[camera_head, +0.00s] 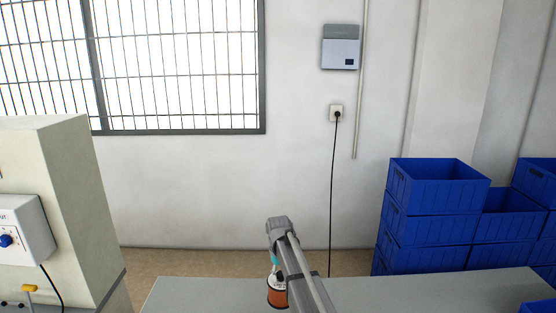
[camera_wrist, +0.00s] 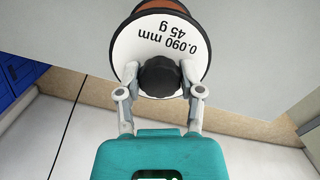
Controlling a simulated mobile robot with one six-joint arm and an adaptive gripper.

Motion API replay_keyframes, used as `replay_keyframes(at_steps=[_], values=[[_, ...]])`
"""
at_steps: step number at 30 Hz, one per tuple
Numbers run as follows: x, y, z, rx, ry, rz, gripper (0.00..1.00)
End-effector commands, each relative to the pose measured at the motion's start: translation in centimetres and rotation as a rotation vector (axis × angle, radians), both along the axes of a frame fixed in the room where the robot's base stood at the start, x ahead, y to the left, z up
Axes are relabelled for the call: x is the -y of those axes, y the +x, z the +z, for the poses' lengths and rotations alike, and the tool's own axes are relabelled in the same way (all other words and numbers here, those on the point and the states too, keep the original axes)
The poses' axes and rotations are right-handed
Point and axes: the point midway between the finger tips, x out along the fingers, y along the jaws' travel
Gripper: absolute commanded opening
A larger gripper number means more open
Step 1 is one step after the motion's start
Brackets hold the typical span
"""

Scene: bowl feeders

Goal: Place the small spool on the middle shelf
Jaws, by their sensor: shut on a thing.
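In the head view the spool (camera_head: 277,292) shows at the bottom centre, partly behind my arm, over the grey table top (camera_head: 210,295). I cannot tell whether it touches the table. The gripper is mostly hidden there; a bit of teal shows above the spool. No shelf is in view.
Stacked blue crates (camera_head: 432,225) stand at the right behind the table. A beige cabinet (camera_head: 70,190) with a control box (camera_head: 20,232) stands at the left. A blue crate edge (camera_head: 538,306) shows at the table's right corner. The visible table top is otherwise clear.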

Motion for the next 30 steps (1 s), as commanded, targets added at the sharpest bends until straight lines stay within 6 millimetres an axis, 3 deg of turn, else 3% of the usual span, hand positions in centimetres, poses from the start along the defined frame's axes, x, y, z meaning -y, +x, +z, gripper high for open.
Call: replay_keyframes(at_steps=[14,30], values=[[0.0,0.0,1.7,-0.001,0.0,0.0,0.0],[0.0,0.0,7.6,-0.001,0.0,0.0,0.0]])
